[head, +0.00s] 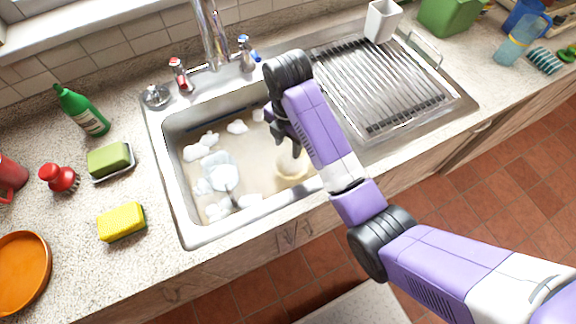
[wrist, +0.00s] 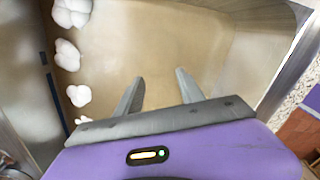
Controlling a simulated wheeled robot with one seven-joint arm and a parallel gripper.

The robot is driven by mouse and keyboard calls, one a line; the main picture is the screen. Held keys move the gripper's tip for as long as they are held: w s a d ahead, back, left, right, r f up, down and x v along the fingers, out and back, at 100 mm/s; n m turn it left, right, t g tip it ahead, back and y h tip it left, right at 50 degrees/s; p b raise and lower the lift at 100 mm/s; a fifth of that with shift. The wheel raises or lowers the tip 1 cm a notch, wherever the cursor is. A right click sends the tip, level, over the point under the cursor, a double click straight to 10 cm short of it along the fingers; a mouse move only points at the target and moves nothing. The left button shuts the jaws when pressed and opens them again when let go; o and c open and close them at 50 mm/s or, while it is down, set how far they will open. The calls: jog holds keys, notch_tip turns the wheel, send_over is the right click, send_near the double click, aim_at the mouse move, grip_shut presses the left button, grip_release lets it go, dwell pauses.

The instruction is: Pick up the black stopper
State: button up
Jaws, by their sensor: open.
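No black stopper can be made out with certainty. My gripper (head: 278,135) hangs over the right part of the sink, partly hidden by my arm. In the wrist view my gripper (wrist: 159,76) is open, with nothing between its two fingers, above the murky tan water (wrist: 155,40). The sink bottom is hard to see through the water.
White foam clumps (head: 200,148) float mainly on the left. A pale round thing (head: 291,163) sits in the water below my gripper. The faucet (head: 210,35) rises behind the sink. A drying rack (head: 375,85) lies right; a yellow sponge (head: 121,222) and green bottle (head: 82,110) stand left.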

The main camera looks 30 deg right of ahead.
aim_at(289, 159)
jog(key=shift+w+d+f+b, duration=0.1)
jog(key=shift+f+b, duration=0.05)
jog(key=shift+f, duration=1.6)
jog(key=shift+w+d+f+b, duration=0.1)
jog(key=shift+d+f+b, duration=0.05)
jog(key=shift+f, duration=1.55)
jog(key=shift+w+d+f+b, duration=0.1)
jog(key=shift+f+b, duration=0.05)
jog(key=shift+f, duration=1.6)
grip_shut()
